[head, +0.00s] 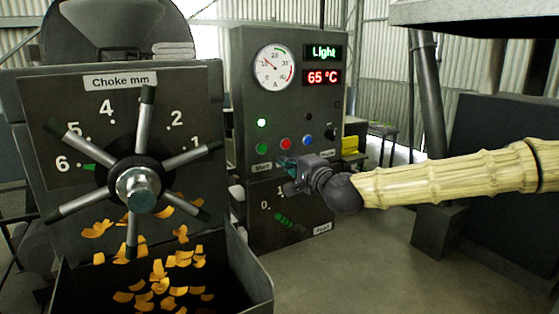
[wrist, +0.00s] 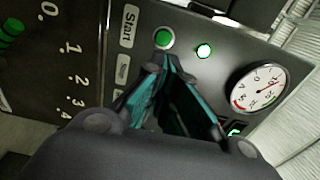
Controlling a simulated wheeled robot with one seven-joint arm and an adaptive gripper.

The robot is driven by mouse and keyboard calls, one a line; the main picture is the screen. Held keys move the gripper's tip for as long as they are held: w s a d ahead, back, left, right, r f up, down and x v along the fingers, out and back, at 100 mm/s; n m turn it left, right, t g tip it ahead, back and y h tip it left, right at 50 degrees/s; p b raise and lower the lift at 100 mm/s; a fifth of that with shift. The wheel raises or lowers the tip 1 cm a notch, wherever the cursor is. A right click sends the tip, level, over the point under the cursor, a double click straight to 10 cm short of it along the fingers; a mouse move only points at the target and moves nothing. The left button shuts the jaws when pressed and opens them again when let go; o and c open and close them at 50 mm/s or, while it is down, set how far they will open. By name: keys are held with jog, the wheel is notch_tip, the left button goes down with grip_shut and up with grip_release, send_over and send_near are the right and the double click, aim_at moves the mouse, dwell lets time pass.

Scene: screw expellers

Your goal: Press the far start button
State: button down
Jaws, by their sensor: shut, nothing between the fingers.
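The green start button (head: 262,148) is on the dark control panel (head: 240,100) behind the choke wheel, above a "Start" label. It also shows in the wrist view (wrist: 163,38), beside the label (wrist: 128,27). My gripper (head: 290,170) is in front of the panel, to the lower right of the button in the head view. In the wrist view my gripper (wrist: 168,62) is shut and empty, its teal-padded fingertips just below the button in the picture. I cannot tell whether they touch it. The lamp (head: 262,123) above the button glows green.
A red button (head: 285,143), a blue button (head: 307,140) and a black knob (head: 330,133) sit right of the green one. The big spoked choke wheel (head: 137,188) stands in front at left, above a bin (head: 255,275) with orange flakes. Floor at right is clear.

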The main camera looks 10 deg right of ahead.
jog(key=v, duration=0.3)
jog(key=shift+s, duration=0.2)
dwell(0.6)
